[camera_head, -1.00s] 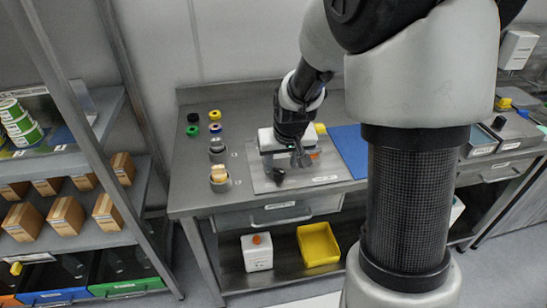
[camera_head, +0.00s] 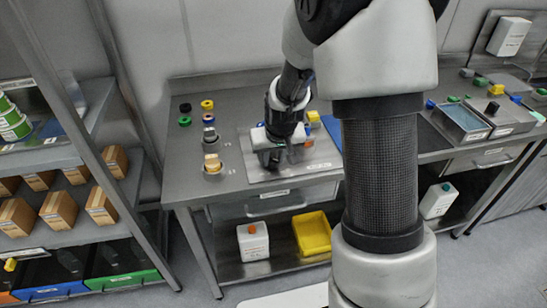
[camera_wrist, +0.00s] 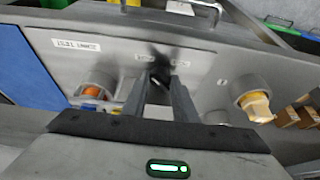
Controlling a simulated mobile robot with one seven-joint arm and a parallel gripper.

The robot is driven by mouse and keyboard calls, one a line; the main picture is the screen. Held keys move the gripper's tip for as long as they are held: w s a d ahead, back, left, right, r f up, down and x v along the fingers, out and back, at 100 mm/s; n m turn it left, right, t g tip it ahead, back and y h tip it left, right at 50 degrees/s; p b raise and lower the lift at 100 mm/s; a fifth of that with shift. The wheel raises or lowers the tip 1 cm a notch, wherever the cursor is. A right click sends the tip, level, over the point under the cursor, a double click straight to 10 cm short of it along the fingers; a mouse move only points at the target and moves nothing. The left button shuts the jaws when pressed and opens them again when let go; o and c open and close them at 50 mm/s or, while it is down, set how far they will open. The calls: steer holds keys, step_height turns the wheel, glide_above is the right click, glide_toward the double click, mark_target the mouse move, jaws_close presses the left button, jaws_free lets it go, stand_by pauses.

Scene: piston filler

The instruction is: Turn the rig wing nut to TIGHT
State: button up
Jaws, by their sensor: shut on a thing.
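My gripper (camera_head: 272,160) points down at the front left of the grey rig plate (camera_head: 318,168). In the wrist view, my gripper's two fingers (camera_wrist: 160,84) are shut on the dark wing nut (camera_wrist: 158,62), which is mostly hidden between and behind the tips. Two small labels (camera_wrist: 146,57) lie on the plate on either side of the nut; their print is too blurred to read. The head view hides the nut behind the gripper, so its exact angle cannot be told.
A cylinder with an orange part (camera_wrist: 97,88) stands left of the fingers in the wrist view. A cup holding a yellowish piece (camera_wrist: 256,106) stands at right. Several coloured rings (camera_head: 207,104) lie at the bench's back left. A blue mat (camera_wrist: 28,62) lies beside the plate.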

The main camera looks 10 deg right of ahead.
steer(key=shift+a, duration=0.1)
steer(key=shift+a+m+p, duration=0.1)
steer(key=shift+m+p, duration=0.2)
steer(key=shift+m, duration=0.3)
steer(key=shift+r+m+h+p, duration=0.1)
steer(key=shift+m+h+p, duration=0.45)
steer(key=shift+m, duration=0.15)
steer(key=shift+m+g+h+p, duration=0.35)
steer(key=shift+m+p, duration=0.3)
steer(key=shift+m, duration=0.35)
steer(key=o, duration=1)
steer(key=shift+o, duration=0.2)
steer(key=shift+f, duration=0.2)
